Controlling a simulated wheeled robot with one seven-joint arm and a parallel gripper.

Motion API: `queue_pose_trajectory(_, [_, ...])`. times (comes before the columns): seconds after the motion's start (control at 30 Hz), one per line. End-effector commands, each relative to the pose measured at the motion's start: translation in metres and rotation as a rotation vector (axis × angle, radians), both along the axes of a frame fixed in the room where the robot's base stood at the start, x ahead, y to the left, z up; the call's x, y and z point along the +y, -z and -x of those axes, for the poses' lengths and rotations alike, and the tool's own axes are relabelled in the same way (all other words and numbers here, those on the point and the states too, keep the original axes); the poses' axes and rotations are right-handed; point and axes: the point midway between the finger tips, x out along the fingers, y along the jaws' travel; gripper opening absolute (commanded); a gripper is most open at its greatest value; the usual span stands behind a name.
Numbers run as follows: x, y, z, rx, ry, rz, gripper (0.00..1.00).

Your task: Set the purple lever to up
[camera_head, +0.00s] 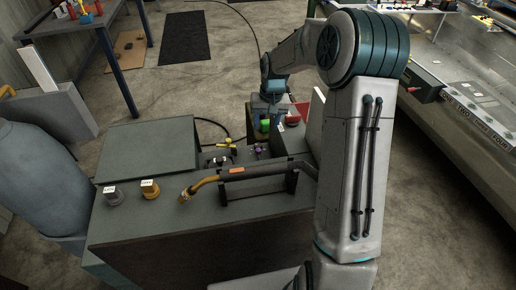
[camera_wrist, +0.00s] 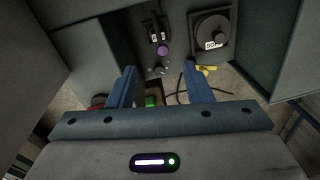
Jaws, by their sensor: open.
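The purple lever's round knob (camera_wrist: 163,49) shows in the wrist view, just beyond and between my fingertips, on a dark panel. Its shaft is hard to make out, so I cannot tell its setting. In the head view a small purple spot (camera_head: 258,151) shows on the bench controls. My gripper (camera_wrist: 161,75) is open and empty, its two blue fingers spread on either side below the knob and apart from it.
A green block (camera_head: 265,124) and a red button (camera_head: 293,118) are near my gripper. A welding torch (camera_head: 232,174) lies on a bracket on the bench's near side.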

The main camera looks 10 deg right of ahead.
Motion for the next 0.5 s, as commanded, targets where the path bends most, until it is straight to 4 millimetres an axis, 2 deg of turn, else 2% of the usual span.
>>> queue_pose_trajectory(0.03, [-0.003, 0.012, -0.011, 0.01, 0.014, -0.021, 0.46])
queue_pose_trajectory(0.2, [-0.008, 0.039, -0.034, 0.021, 0.046, -0.07, 0.46])
queue_pose_trajectory(0.5, [-0.008, 0.063, -0.044, 0.029, 0.065, -0.095, 0.46])
